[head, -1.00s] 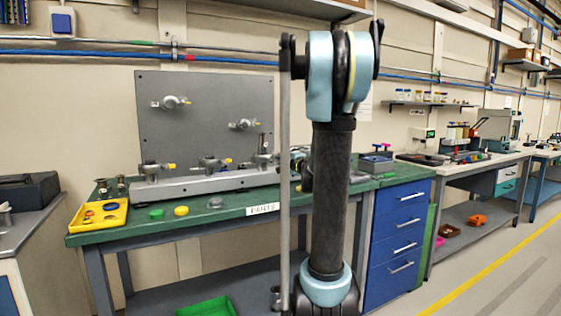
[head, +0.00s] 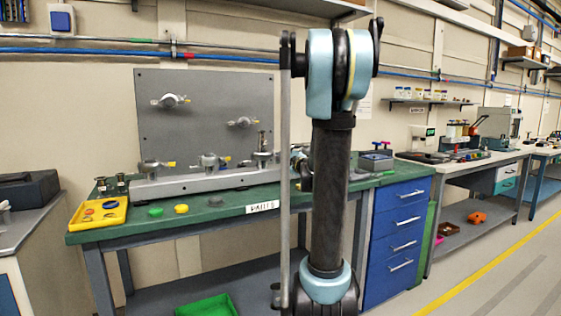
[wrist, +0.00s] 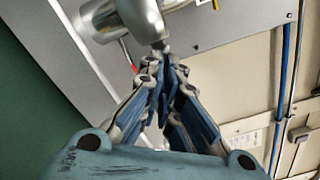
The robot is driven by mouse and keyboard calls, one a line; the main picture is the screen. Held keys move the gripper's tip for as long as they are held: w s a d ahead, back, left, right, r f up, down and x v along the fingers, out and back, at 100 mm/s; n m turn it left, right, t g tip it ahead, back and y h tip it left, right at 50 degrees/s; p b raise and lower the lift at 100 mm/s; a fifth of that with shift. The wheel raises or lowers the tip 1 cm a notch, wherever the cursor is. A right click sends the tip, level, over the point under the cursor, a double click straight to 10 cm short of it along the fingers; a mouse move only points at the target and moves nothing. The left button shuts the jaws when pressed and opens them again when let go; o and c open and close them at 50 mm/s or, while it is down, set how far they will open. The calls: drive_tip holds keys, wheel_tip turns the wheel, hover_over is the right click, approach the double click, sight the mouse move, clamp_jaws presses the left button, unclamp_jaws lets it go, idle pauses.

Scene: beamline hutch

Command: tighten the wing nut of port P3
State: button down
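The long grey manifold (head: 190,186) lies on the green bench and carries several metal ports. A left port (head: 150,168) and a middle port (head: 208,162) show yellow tips; a taller port (head: 262,158) stands at the right. I cannot read which is P3. In the wrist view, a silver cylindrical fitting (wrist: 140,18) is close beyond the fingers, with a small metal stub at its lower end. My gripper (wrist: 163,72) has its fingertips close together just below that stub; contact is unclear. In the head view my arm hides most of the gripper.
A grey upright panel (head: 205,130) with two fittings stands behind the manifold. A yellow tray (head: 82,222) with small rings is at the bench's left end. Green (head: 155,211) and yellow (head: 181,208) caps lie in front. Blue drawers (head: 402,228) are at right.

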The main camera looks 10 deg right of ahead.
drive_tip(key=shift+s+f, duration=0.1)
drive_tip(key=c, duration=2.1)
unclamp_jaws()
drive_tip(key=v, duration=1.1)
drive_tip(key=shift+s+d, duration=0.15)
drive_tip(key=shift+s, duration=0.2)
